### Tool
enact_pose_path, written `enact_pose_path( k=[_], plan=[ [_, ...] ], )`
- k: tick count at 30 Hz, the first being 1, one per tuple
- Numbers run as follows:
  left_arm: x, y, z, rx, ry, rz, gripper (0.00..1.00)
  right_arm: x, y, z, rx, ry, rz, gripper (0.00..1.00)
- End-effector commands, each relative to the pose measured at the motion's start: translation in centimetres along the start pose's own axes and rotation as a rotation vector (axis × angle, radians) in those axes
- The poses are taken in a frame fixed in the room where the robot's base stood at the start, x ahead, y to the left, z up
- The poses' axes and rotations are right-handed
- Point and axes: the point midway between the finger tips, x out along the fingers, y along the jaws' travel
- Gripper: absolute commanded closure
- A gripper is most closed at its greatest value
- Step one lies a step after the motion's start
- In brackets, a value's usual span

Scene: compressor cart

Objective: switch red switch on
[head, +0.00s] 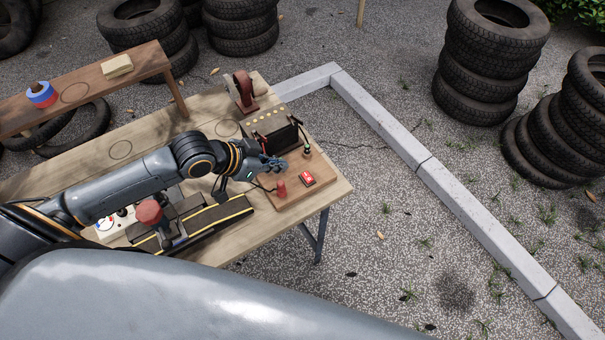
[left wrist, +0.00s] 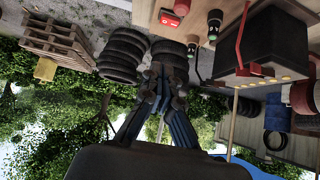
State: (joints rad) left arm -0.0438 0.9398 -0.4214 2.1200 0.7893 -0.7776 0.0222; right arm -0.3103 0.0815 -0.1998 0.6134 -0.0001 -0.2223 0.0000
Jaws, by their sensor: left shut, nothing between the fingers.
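The red switch (head: 307,179) is a small red block with white marks on the wooden board at the right end of the workbench. It also shows at the top of the left wrist view (left wrist: 168,18). Whether its rocker is on or off is too small to tell. My left gripper (head: 279,165) is shut and empty, above the board, a little left of the switch and apart from it. In the left wrist view its closed fingers (left wrist: 168,62) point toward the board's edge, below the switch in the picture. My right gripper is in neither view.
A red cylinder (head: 281,188) and a green-lit part (head: 307,150) stand near the switch. A dark box (head: 270,131) with yellow dots sits behind the gripper. A red-topped tool (head: 150,213) is at left. Open paving lies right of the bench.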

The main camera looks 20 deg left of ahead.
Motion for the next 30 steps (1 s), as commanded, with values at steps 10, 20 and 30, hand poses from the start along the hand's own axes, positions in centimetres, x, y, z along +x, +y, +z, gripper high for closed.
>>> enact_pose_path(
  k=[10,20,30],
  plan=[
    [5.9,0.1,-0.3,-0.006,0.002,0.002,1.00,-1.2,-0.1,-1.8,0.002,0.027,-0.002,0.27],
    [11.3,0.1,1.6,-0.002,-0.004,0.000,1.00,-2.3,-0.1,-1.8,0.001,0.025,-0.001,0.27],
    [12.6,0.0,2.9,0.000,0.000,-0.001,1.00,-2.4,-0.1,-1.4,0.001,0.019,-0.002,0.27]
  ],
)
